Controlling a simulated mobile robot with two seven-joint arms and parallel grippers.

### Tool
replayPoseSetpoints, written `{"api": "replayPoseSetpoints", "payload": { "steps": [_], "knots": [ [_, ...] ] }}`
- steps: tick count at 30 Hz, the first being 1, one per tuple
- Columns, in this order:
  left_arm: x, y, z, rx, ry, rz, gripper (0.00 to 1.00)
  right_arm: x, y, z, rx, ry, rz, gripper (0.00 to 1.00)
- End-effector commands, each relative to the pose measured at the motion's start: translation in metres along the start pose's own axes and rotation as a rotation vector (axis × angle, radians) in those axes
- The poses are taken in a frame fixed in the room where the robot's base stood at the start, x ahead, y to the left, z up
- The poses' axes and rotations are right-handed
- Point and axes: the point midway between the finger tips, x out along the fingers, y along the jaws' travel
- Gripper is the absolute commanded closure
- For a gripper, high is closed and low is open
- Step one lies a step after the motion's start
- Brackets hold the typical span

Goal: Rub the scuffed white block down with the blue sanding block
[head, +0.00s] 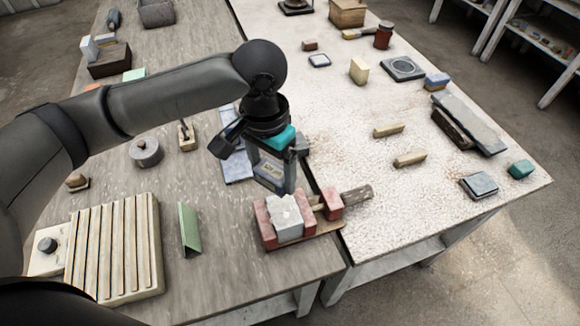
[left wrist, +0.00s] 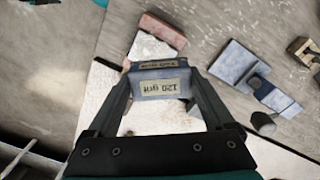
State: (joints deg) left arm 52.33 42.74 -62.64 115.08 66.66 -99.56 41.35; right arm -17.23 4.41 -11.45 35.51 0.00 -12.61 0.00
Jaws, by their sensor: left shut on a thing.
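The scuffed white block (head: 285,218) sits between red jaws (head: 264,226) on a wooden holder near the front of the grey table. My left gripper (head: 275,178) points down, just behind and above the white block. It is shut on the blue sanding block (head: 268,175), which appears apart from the white block. My right gripper is not in view.
A slatted wooden rack (head: 115,245) and a green angled piece (head: 189,230) stand left of the holder. Blue-grey pieces (head: 236,165) lie left of my gripper. The white-topped table (head: 380,200) on the right carries several small blocks, with free room between them.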

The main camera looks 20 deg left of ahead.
Motion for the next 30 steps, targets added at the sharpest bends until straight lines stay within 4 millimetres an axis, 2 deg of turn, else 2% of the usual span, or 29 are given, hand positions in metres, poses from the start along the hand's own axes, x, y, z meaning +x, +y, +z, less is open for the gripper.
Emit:
{"api": "replayPoseSetpoints", "payload": {
  "steps": [1,6,12,15,22,30],
  "knots": [
    [-0.007,0.004,-0.001,0.054,-0.006,0.003,0.76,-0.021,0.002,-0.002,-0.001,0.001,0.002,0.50],
    [-0.001,0.013,-0.004,0.251,-0.006,-0.002,0.76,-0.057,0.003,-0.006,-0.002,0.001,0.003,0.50],
    [0.008,0.024,-0.002,0.471,-0.008,-0.013,0.76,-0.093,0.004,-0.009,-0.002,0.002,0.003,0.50],
    [0.012,0.028,0.000,0.555,-0.010,-0.020,0.76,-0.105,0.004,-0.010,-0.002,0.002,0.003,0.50],
    [0.019,0.032,0.003,0.646,-0.011,-0.028,0.76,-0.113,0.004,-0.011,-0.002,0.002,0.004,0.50],
    [0.033,0.031,0.003,0.650,-0.011,-0.029,0.76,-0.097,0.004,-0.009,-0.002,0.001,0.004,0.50]
  ]
}}
